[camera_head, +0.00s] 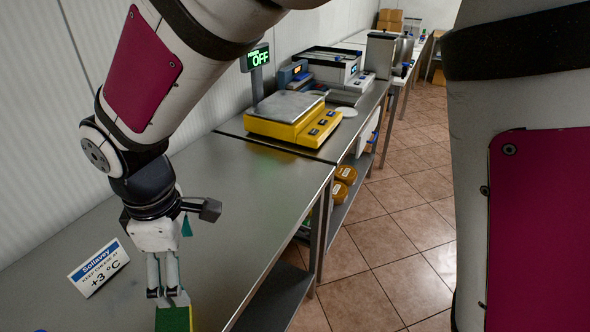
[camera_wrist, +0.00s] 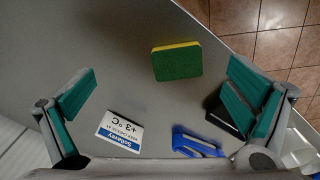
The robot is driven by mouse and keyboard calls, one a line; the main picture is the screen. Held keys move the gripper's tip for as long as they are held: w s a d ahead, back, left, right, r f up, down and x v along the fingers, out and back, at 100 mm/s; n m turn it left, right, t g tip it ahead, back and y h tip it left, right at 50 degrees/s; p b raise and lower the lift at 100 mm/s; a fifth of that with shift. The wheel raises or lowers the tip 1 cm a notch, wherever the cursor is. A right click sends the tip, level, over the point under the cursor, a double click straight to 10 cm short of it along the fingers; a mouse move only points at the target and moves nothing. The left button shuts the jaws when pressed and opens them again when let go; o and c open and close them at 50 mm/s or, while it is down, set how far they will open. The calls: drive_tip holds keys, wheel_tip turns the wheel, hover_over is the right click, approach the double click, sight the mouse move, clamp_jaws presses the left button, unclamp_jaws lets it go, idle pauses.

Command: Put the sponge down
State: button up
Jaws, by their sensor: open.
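The sponge, green with a yellow layer, lies on the metal table in the wrist view (camera_wrist: 177,64), near the table's edge. In the head view its upper part (camera_head: 173,319) shows at the bottom of the picture, just under my gripper (camera_head: 163,291). In the wrist view my gripper's teal-padded fingers are spread wide at left and right. The sponge lies between them in the picture, with clear space on both sides, and neither finger touches it. The gap in height between the fingertips and the sponge is hard to judge.
The metal table (camera_head: 235,185) is largely bare. A white "+3 °C" sign (camera_head: 99,268) stands left of my gripper. A blue object (camera_wrist: 196,143) lies near the sign in the wrist view. A yellow scale (camera_head: 291,120) stands farther back. Tiled floor lies right of the table.

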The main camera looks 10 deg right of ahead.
drive_tip(key=s+d+r+m+t, duration=0.15)
drive_tip(key=d+r+m, duration=0.45)
drive_tip(key=d, duration=0.6)
drive_tip(key=s+d+r+m+t, duration=0.1)
drive_tip(key=s+d+r+m, duration=0.35)
drive_tip(key=d, duration=0.65)
drive_tip(key=s+d+r+m+t, duration=0.1)
drive_tip(key=s+d+m, duration=0.3)
drive_tip(key=d+m, duration=0.2)
drive_tip(key=shift+s+d+r, duration=0.2)
drive_tip(key=shift+s+r, duration=0.15)
drive_tip(key=shift+r, duration=0.05)
drive_tip(key=shift+o, duration=0.2)
drive_tip(key=shift+t, duration=0.25)
